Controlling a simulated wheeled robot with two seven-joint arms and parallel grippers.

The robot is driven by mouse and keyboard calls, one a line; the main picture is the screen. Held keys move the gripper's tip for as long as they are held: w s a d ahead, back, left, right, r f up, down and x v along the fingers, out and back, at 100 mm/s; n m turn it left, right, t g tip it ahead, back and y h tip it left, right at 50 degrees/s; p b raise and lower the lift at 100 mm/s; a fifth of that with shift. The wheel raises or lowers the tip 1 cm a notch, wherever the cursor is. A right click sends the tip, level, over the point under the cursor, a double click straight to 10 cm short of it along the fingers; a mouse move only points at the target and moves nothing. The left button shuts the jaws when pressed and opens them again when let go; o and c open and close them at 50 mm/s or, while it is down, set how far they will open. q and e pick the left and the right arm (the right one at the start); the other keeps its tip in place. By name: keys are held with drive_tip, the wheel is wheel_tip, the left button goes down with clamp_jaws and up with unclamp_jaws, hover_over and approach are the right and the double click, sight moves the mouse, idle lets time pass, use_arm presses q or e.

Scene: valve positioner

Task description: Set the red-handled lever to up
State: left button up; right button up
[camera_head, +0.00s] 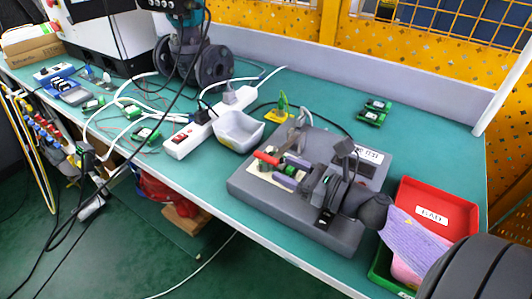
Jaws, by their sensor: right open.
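A grey box-like device (292,222) sits near the front edge of the green bench. On its top is a small cream plate (262,174) with the red-handled lever (266,158). The red handle points toward the left of the picture and lies low over the plate. Green and purple parts sit beside it. My right gripper (318,184) comes in from the lower right, over the right part of the device. It is open and empty, to the right of the lever and apart from it. Its dark fingers hide part of the device's top. My left gripper is not in view.
A red bin (432,206) and a green bin stand at the right, partly behind my arm. A grey tray (238,131) and a white power strip (190,137) lie left of the device. Small green boards (372,116) lie behind it. Cables cross the bench's left.

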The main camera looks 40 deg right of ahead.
sight(269, 162)
drive_tip(key=x, duration=0.5)
drive_tip(key=shift+w+a, duration=0.15)
drive_tip(key=shift+w, duration=0.2)
clamp_jaws()
idle(1.0)
